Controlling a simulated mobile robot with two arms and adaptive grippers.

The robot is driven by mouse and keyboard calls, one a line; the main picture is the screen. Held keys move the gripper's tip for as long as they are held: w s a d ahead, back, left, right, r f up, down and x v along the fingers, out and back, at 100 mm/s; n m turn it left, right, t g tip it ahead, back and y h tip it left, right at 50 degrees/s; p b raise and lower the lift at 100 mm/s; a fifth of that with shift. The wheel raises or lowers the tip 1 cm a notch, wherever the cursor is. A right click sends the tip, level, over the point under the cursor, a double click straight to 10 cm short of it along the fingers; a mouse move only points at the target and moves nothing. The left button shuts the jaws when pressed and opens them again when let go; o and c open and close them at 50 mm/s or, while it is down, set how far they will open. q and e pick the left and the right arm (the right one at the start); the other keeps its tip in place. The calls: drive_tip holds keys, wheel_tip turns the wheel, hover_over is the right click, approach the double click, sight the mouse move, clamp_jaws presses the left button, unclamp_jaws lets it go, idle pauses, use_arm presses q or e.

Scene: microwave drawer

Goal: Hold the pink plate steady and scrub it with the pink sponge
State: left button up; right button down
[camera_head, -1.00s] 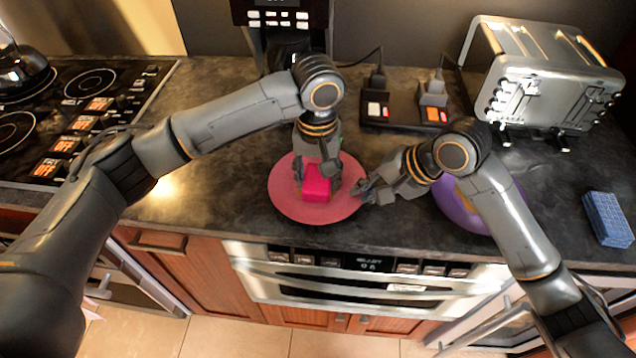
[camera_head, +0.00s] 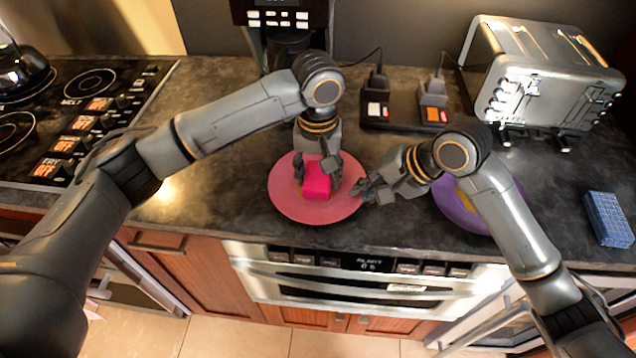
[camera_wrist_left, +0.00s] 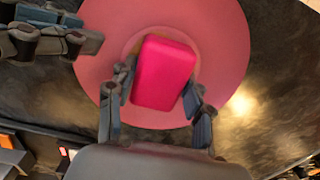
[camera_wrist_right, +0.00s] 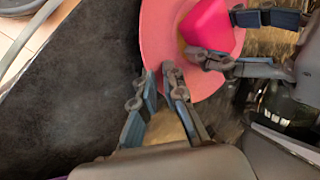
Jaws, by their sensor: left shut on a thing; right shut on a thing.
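The round pink plate (camera_head: 290,202) lies on the dark counter near its front edge. The bright pink sponge (camera_head: 317,183) is over the middle of the plate. My left gripper (camera_head: 318,170) comes down from above and is shut on the sponge; the left wrist view shows the sponge (camera_wrist_left: 163,73) between its fingers. My right gripper (camera_head: 365,188) is at the plate's right rim, shut on it; the right wrist view shows its fingers at the rim of the plate (camera_wrist_right: 160,35). Whether the sponge's underside touches the plate is hidden.
A purple plate (camera_head: 458,212) with something yellow on it lies partly under my right arm. A blue sponge-like block (camera_head: 608,219) is at the far right. A toaster (camera_head: 540,75) and a power strip (camera_head: 400,114) stand behind. The stove (camera_head: 75,120) is at left.

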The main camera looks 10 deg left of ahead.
use_arm(q)
drive_tip(key=shift+w, duration=0.5)
use_arm(e)
drive_tip(key=shift+f, duration=0.1)
use_arm(q)
drive_tip(key=shift+s+f, duration=0.2)
drive_tip(key=shift+s, duration=0.75)
drive_tip(key=shift+w+a+r, duration=0.1)
drive_tip(key=shift+w, duration=0.45)
use_arm(e)
drive_tip(key=shift+s, duration=0.1)
use_arm(q)
drive_tip(key=shift+w, duration=0.4)
drive_tip(key=shift+s+r, duration=0.15)
drive_tip(key=shift+s, duration=0.75)
drive_tip(key=shift+w, duration=0.85)
drive_tip(key=shift+s+f, duration=0.2)
drive_tip(key=shift+s, duration=0.3)
drive_tip(key=shift+s+f, duration=0.15)
drive_tip(key=shift+s, duration=0.3)
drive_tip(key=shift+o, duration=0.2)
drive_tip(key=shift+w+r, duration=0.1)
drive_tip(key=shift+w, duration=0.8)
drive_tip(key=shift+s, duration=0.45)
drive_tip(key=shift+c, duration=0.2)
drive_tip(key=shift+s+r, duration=0.1)
drive_tip(key=shift+s, duration=0.3)
drive_tip(key=shift+w, duration=0.9)
